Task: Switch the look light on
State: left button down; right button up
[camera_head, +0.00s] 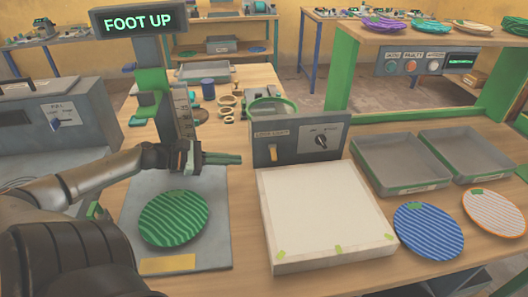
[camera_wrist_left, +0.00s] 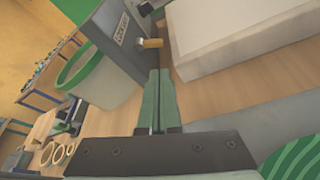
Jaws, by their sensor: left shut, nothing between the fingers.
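The grey look light box (camera_head: 300,136) stands behind the white panel (camera_head: 322,215), with a label, a yellow lever (camera_head: 273,155) on its left and a black dial (camera_head: 321,142) on its right. The panel's surface is plain off-white with no clear glow. My left gripper (camera_head: 240,158) is shut and empty, its fingers pointing right, a little left of the lever. In the left wrist view, the shut fingers (camera_wrist_left: 158,72) point at the yellow lever (camera_wrist_left: 151,43), with a small gap apparent. My right gripper is out of view.
A green striped plate (camera_head: 174,218) lies on the grey press base below my left arm, beside the press column with its "FOOT UP" display (camera_head: 138,21). Grey trays (camera_head: 400,163), a blue striped plate (camera_head: 428,229) and an orange-rimmed plate (camera_head: 495,211) are at right. A green-rimmed bin (camera_head: 271,104) stands behind the box.

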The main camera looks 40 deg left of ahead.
aim_at(273, 154)
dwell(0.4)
pick_arm(q)
jog(key=b+x, duration=0.3)
jog(key=x, duration=0.3)
jog(key=shift+w+d+f, duration=0.1)
jog(key=shift+w+d, duration=0.05)
jog(key=shift+w, duration=0.1)
jog(key=shift+w+d+f+b, duration=0.15)
jog(key=shift+w+b, duration=0.15)
jog(key=shift+b, duration=0.05)
jog(key=shift+w+d, duration=0.15)
jog(key=shift+w, duration=0.1)
jog(key=shift+w+d+f+b, duration=0.2)
jog(key=shift+w+d+b, duration=0.1)
jog(key=shift+w, duration=0.15)
jog(key=shift+w+d+f, duration=0.1)
jog(key=shift+w+d, duration=0.15)
jog(key=shift+w, duration=0.15)
jog(key=shift+n, duration=0.3)
